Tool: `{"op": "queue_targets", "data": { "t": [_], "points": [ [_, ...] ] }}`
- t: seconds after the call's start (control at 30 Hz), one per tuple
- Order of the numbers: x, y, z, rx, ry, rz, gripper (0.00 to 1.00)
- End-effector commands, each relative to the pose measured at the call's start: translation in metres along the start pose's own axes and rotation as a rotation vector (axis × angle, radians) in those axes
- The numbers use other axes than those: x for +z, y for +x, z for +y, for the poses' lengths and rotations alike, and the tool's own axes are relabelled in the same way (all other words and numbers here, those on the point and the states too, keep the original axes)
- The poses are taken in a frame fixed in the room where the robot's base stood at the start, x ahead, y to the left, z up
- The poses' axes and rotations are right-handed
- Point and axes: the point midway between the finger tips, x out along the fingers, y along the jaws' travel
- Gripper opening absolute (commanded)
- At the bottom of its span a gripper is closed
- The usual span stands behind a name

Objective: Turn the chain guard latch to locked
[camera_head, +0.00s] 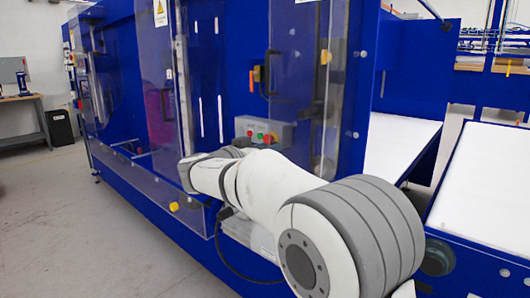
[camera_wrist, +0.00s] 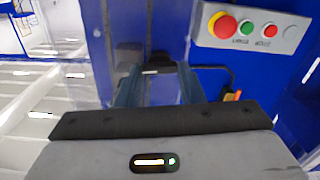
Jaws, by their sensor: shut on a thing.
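In the wrist view my gripper (camera_wrist: 157,80) has its two blue-grey fingers reaching toward the blue machine panel. It is shut on a small dark part at the fingertips, which I take to be the chain guard latch (camera_wrist: 128,55). The latch is mostly hidden and blurred, so I cannot tell which way it is turned. In the head view my white and grey arm reaches left to the front of the blue machine (camera_head: 230,85). The fingers and the latch are hidden there behind my own wrist.
A grey control box (camera_head: 265,131) with red, yellow and green buttons is beside my wrist; it also shows in the wrist view (camera_wrist: 252,27). Clear guard panels (camera_head: 155,75) stand close by. White conveyor beds (camera_head: 490,180) are at the right.

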Motion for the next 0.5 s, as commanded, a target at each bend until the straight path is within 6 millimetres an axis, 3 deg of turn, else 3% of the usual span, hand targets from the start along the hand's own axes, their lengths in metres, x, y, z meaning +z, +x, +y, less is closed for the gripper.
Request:
{"op": "queue_targets", "data": {
  "t": [0.5],
  "points": [
    [0.0006, 0.0005, -0.0015, 0.001, -0.473, 0.000, 0.12]
  ]
}}
